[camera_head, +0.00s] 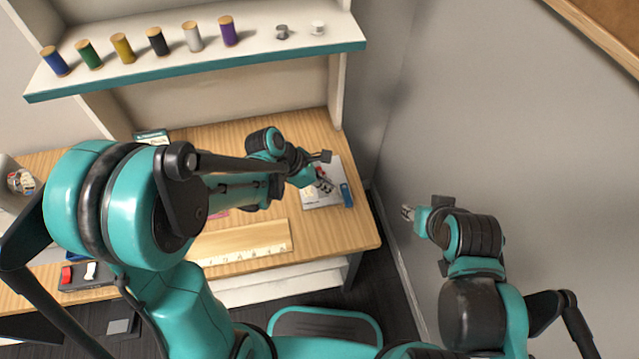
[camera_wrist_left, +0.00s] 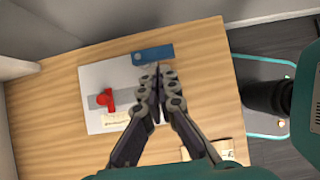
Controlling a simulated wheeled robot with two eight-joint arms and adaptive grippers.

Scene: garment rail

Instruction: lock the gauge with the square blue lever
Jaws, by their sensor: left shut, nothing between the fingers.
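The gauge is a white plate (camera_wrist_left: 91,76) lying on the wooden desk. It carries a grey strip, a red handle (camera_wrist_left: 106,98) and a cream scale strip. A flat blue rectangular piece (camera_wrist_left: 152,55) lies along the plate's edge; it also shows in the head view (camera_head: 346,195). I take it for the blue lever. My left gripper (camera_wrist_left: 159,72) is shut and empty over the plate, its tips just short of the blue piece in the wrist view; contact cannot be told. In the head view my left gripper (camera_head: 325,184) partly covers the plate. My right gripper (camera_head: 407,212) hangs beside the wall.
The desk (camera_head: 362,232) ends at the right with floor beyond. A wooden ruler-like board (camera_head: 240,243) lies at its front. A shelf (camera_head: 262,52) with several thread spools stands above the back. A box with red and white switches (camera_head: 85,275) is at the lower left.

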